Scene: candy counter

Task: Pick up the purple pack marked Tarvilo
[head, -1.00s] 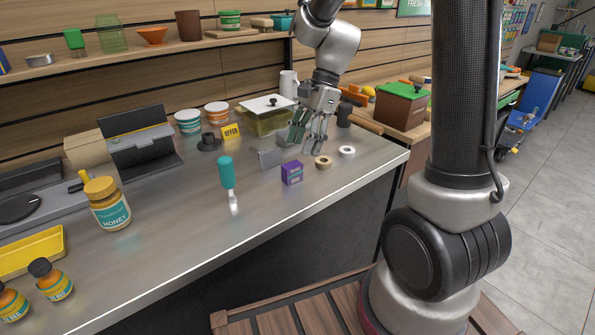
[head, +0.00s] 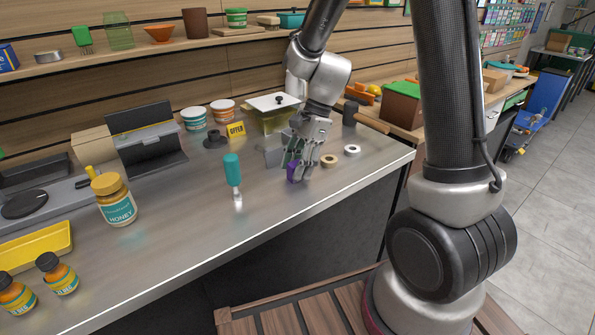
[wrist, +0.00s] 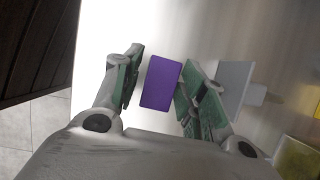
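The purple pack (head: 292,172) stands on the metal counter, mostly hidden behind my gripper (head: 299,170) in the head view. In the wrist view the purple pack (wrist: 161,83) shows its plain top between the two fingers of my gripper (wrist: 160,82). The fingers are apart, with a gap on the left side and the right finger very near or at the pack's edge. The mark on the pack cannot be read here.
A grey plate-like stand (wrist: 234,86) is close to the right finger. Tape rolls (head: 329,160) and (head: 352,150) lie to the right of the pack. The counter's front is clear.

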